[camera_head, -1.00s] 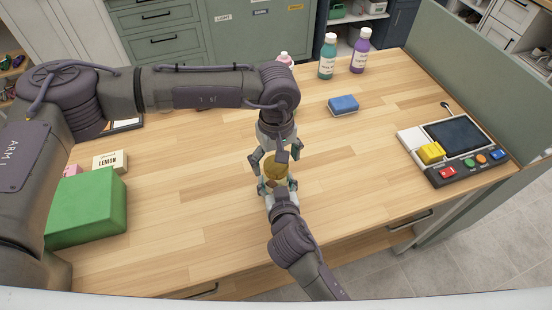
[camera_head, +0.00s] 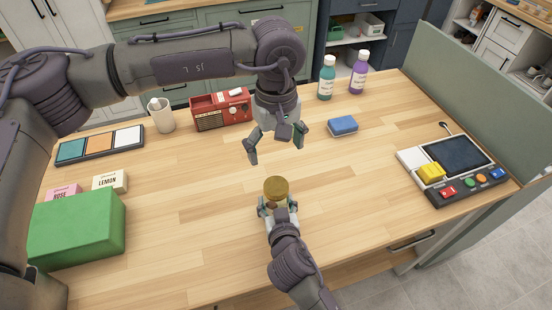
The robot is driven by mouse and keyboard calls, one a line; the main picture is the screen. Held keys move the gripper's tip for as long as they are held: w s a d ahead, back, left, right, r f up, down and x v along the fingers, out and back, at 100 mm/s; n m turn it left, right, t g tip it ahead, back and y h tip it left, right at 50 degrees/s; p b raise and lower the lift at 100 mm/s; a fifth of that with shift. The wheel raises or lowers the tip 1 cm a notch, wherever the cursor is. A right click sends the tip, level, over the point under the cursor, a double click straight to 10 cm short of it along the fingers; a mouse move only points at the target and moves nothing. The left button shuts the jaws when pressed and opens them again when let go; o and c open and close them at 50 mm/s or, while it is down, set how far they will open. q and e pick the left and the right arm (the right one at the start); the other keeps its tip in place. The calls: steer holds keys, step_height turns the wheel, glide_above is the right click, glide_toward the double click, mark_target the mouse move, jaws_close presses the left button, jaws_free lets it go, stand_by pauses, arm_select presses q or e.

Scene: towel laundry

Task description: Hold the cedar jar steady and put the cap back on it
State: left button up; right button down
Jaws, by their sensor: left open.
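The cedar jar (camera_head: 275,203) stands upright near the front middle of the table, mostly hidden by my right gripper. Its round golden-brown cap (camera_head: 276,187) sits on top of it and looks level; how tightly it is seated I cannot tell. My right gripper (camera_head: 276,209) reaches in from the front, with its fingers on both sides of the jar, shut on it. My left gripper (camera_head: 275,149) is open and empty, pointing down above and behind the cap, clear of it.
A green box (camera_head: 77,228) is at left, by LEMON (camera_head: 110,181) and pink boxes. A colour tray (camera_head: 99,146), white cup (camera_head: 160,114) and red radio (camera_head: 221,109) stand behind. A blue sponge (camera_head: 342,126), two bottles and a button panel (camera_head: 455,170) are right. Wood around the jar is clear.

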stand_by(0.3)
steer(key=shift+c, duration=0.8)
jaws_free()
steer(key=v, duration=1.1)
steer(key=shift+f, duration=0.1)
steer(key=shift+s+d+r, duration=0.1)
steer(key=shift+s+r, duration=0.15)
steer(key=shift+s, duration=0.25)
